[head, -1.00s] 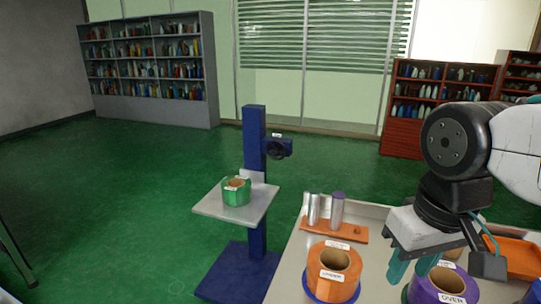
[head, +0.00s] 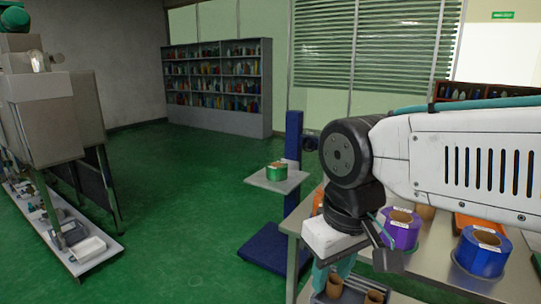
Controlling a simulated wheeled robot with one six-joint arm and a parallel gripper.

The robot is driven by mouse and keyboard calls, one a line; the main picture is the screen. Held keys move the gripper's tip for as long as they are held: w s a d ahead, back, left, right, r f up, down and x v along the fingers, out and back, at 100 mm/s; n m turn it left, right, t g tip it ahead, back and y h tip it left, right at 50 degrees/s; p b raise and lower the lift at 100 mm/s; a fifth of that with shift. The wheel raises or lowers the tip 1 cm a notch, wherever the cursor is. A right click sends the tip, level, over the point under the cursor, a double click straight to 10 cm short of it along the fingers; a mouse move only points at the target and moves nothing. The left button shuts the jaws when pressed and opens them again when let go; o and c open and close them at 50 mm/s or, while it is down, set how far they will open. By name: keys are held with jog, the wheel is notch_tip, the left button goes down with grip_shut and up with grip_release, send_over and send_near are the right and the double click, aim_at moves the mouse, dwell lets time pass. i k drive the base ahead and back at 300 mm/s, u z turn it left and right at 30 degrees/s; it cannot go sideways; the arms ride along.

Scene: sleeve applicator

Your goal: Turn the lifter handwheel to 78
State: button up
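The lifter is a blue column (head: 293,135) on a blue base, with a pale platform (head: 262,182) on its left side. Its handwheel (head: 311,142) is a small dark shape at the column's upper right, close beside my arm. Its scale or number cannot be read at this size. A green roll (head: 276,171) with a brown core sits on the platform. My gripper (head: 331,274) points down over the near end of the table, with teal fingers, below and in front of the handwheel and well apart from it. Its fingertips are unclear, so its opening cannot be told.
The table (head: 425,268) carries a purple roll (head: 399,230), a blue roll (head: 481,252) and a grey tray (head: 330,298) holding brown cores. A beige machine (head: 45,115) and a low bench (head: 95,243) stand left. Green floor between them and the lifter is clear.

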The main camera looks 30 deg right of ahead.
aim_at(308, 144)
jog(key=u, duration=0.75)
jog(key=i, duration=2.1)
jog(key=z, duration=0.7)
jog(key=i, duration=0.8)
jog(key=z, duration=1.2)
jog(key=i, duration=0.45)
jog(key=z, duration=0.35)
